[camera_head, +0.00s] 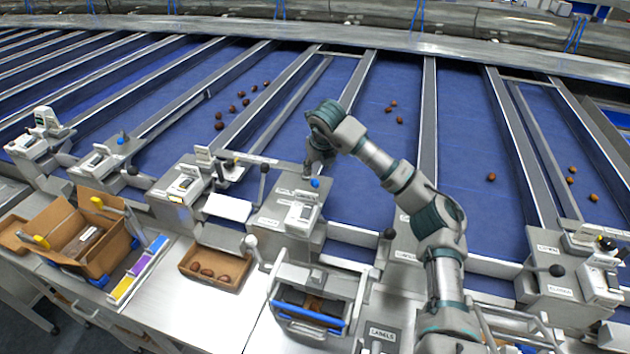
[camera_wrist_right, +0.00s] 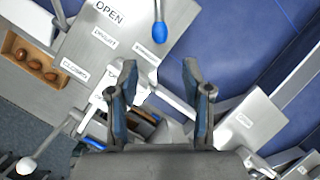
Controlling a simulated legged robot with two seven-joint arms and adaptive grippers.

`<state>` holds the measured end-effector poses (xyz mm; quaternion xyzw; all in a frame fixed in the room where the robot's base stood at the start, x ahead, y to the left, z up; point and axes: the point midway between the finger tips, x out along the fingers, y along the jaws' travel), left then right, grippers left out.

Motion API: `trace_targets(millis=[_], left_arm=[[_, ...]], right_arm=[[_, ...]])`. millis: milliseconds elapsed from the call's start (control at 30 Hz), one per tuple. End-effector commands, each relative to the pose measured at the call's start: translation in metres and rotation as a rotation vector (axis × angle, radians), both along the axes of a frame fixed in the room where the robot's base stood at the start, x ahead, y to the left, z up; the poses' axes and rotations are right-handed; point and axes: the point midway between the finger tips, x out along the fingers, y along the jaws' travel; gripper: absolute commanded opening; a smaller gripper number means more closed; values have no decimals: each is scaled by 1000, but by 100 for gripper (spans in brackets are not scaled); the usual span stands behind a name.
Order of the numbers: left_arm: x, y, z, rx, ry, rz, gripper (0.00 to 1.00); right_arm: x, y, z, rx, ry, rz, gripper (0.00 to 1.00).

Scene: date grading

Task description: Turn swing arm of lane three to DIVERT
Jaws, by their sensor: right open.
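My right gripper (camera_head: 316,166) hangs above a grey lane control box (camera_head: 275,216) in the head view. In the right wrist view the gripper (camera_wrist_right: 160,70) is open, with nothing between its fingers. A blue knob (camera_head: 315,183) on a short lever is just below the gripper. In the right wrist view the blue knob (camera_wrist_right: 159,34) lies beyond the fingertips, apart from them. The box top there carries an OPEN label (camera_wrist_right: 109,13) and smaller labels. Lane numbers are too small to read. My left gripper is not in view.
A white-knobbed lever (camera_head: 251,241) stands in front. A tray with dates (camera_head: 187,270), an open carton (camera_head: 60,222) and a blue-handled bin (camera_head: 310,322) sit nearby. Blue belts (camera_head: 460,150) carry scattered dates.

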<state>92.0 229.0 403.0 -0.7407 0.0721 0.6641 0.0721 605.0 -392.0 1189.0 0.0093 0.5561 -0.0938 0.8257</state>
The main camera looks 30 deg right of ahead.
Motion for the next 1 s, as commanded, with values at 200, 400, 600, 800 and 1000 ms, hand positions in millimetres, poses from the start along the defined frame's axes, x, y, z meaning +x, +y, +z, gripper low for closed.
trace_targets(millis=[200, 400, 600, 800, 1000], left_arm=[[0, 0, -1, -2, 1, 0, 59], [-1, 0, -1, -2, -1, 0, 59], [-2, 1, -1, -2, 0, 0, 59], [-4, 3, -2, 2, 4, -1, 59], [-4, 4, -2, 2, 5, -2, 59]], right_arm=[[18, -5, -48, -1, 3, -1, 49], [31, -5, -78, -6, 1, 1, 49], [37, -10, -92, -4, 0, 1, 49], [37, -14, -95, 0, -1, 0, 49], [37, -13, -95, 0, -1, 0, 19]])
